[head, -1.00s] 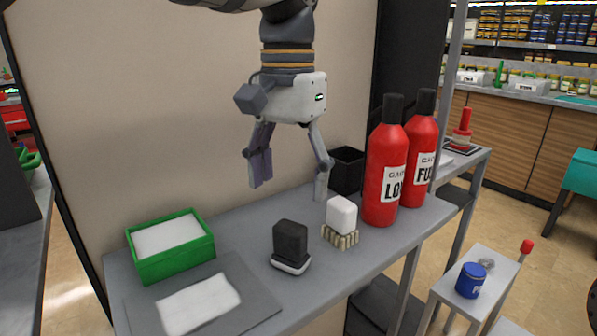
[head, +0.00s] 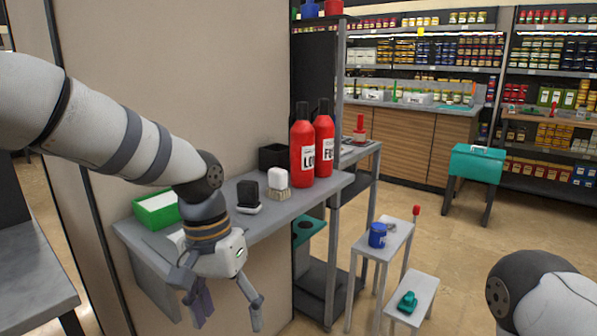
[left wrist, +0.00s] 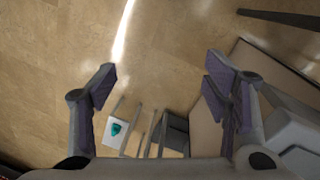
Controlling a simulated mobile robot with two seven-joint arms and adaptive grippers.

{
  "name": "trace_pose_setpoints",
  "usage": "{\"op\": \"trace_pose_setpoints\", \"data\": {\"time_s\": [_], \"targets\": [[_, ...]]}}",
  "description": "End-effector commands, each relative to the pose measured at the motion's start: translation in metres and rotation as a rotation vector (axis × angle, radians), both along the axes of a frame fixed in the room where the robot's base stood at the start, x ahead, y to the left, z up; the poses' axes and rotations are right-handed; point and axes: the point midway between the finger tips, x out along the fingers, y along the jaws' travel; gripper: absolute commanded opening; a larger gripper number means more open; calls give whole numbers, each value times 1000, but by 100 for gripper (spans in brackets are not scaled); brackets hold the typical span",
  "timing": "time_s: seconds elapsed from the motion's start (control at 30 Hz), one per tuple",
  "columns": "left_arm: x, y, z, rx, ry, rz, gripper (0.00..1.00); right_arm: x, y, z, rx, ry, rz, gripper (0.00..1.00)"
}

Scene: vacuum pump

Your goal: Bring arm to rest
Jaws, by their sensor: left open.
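My left gripper (head: 228,312) hangs open and empty, pointing down, in front of the near edge of the grey workbench (head: 262,222). My left arm comes in from the left and hides part of the bench. Part of my right arm shows at the lower right of the head view; its gripper is out of the picture.
The bench holds a green box (head: 155,210), a black-topped block (head: 248,194), a white-topped brush (head: 277,184), a black bin (head: 273,157) and two red bottles (head: 302,147). Small stools (head: 412,288) and a teal cart (head: 474,166) stand right. Floor between is open.

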Motion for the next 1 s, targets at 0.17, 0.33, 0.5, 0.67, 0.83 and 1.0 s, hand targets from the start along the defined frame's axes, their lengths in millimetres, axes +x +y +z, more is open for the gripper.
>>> {"op": "trace_pose_setpoints", "data": {"time_s": [0.17, 0.33, 0.5, 0.67, 0.83, 1.0], "targets": [[-83, 6, -154, -67, 93, 79, 69, 0, 0, -1, 0, 2, 0, 40], [-213, 42, -250, -36, 136, 212, 69, -1, 0, 0, 0, 3, 0, 40], [-319, 91, -269, 79, 132, 286, 69, -1, 0, 0, 0, 2, 0, 40], [-355, 113, -263, 139, 117, 297, 69, -1, 0, 0, 0, 2, 0, 40], [-355, 115, -263, 142, 111, 297, 69, -1, 0, 0, 0, 2, 0, 40], [-355, 114, -263, 141, 112, 297, 69, -1, 0, 0, 0, 2, 0, 40]]}}
